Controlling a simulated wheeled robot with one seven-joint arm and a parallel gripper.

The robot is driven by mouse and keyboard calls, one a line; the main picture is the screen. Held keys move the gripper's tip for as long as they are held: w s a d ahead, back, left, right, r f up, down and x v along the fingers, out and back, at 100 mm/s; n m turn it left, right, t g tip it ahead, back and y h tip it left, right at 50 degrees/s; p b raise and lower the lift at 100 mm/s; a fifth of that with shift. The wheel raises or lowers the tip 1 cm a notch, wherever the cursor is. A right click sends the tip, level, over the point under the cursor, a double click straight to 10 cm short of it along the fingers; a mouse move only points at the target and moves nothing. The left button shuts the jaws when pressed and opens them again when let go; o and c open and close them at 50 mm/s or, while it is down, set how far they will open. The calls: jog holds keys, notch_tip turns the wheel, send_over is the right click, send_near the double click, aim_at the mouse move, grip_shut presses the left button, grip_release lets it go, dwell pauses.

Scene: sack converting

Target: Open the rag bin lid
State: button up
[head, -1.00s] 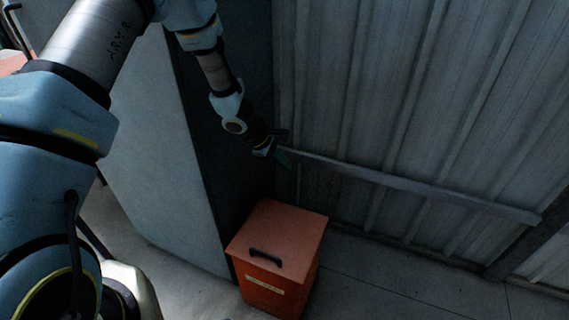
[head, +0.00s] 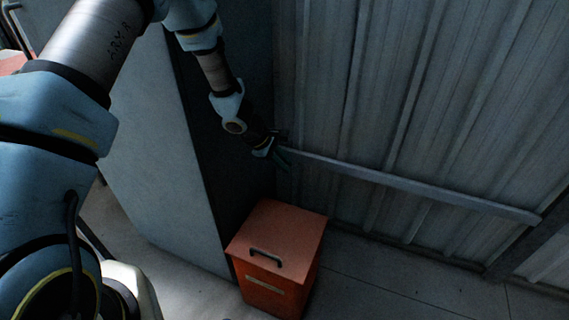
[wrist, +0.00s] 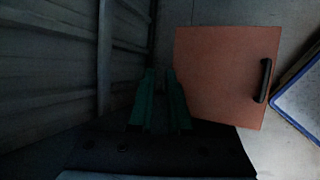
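The rag bin (head: 265,287) is an orange-red box with a pale label on its front, standing on the floor. Its lid (head: 285,228) is shut and flat, with a dark bar handle (head: 266,258) near the front edge. In the wrist view the lid (wrist: 215,75) is right of the fingers and its black handle (wrist: 264,80) is at the lid's far right side. My gripper (head: 287,160) is above and behind the bin, near the wall, touching nothing that I can see. Its green fingers (wrist: 161,72) show a narrow gap between them, with nothing held.
A corrugated metal wall (head: 420,120) with a horizontal rail (head: 410,184) stands close behind the bin. A tall grey cabinet-like block (head: 160,150) stands directly left of it. The floor (head: 390,285) to the right is clear. A blue-edged pale object (wrist: 303,98) shows at right in the wrist view.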

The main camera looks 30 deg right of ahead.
jog(key=o, duration=0.4)
jog(key=shift+o, duration=0.2)
jog(key=v, duration=1.1)
jog(key=shift+f, duration=0.1)
jog(key=shift+c, duration=0.2)
